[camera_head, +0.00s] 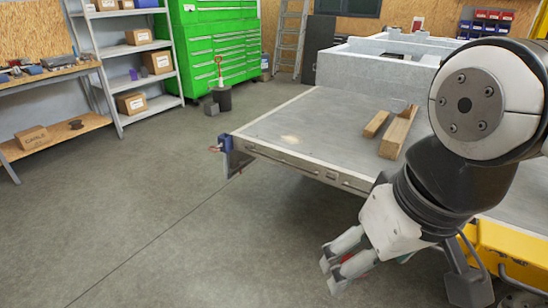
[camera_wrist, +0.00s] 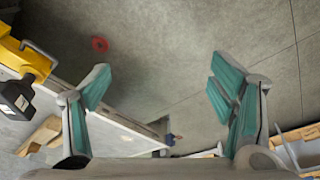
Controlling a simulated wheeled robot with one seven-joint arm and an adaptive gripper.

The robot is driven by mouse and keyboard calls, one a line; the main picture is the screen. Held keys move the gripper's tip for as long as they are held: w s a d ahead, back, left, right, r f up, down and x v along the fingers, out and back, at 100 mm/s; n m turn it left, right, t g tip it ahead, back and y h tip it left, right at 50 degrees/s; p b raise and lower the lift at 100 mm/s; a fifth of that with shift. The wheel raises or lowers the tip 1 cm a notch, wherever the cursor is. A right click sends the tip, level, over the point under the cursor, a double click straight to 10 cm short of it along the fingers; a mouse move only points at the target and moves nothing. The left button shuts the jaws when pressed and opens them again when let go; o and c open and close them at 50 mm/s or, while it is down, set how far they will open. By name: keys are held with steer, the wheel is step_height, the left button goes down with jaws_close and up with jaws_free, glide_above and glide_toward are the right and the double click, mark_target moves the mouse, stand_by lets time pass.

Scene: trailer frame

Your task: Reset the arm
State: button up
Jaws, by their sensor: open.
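My gripper (camera_head: 332,274) hangs at the lower middle of the head view, pointing down and left over the grey floor. It is in front of the near edge of the trailer bed (camera_head: 285,125), apart from it. My arm bends down along the right side and covers part of the bed. A small red object (camera_wrist: 99,44) lies on the floor beyond the left finger.
Two wooden blocks (camera_head: 398,135) lie on the trailer bed. A blue clamp-like part (camera_head: 225,144) sits at its left corner. A yellow thing (camera_head: 512,250) stands at lower right, close to my arm. Shelves (camera_head: 153,83) and a green cabinet (camera_head: 217,47) stand behind. The floor at left is clear.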

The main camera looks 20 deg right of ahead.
steer(key=shift+r, duration=0.1)
step_height(320, 180, up, 6)
steer(key=t+p, duration=0.1)
steer(key=p, duration=0.4)
steer(key=shift+r, duration=0.1)
stand_by(0.5)
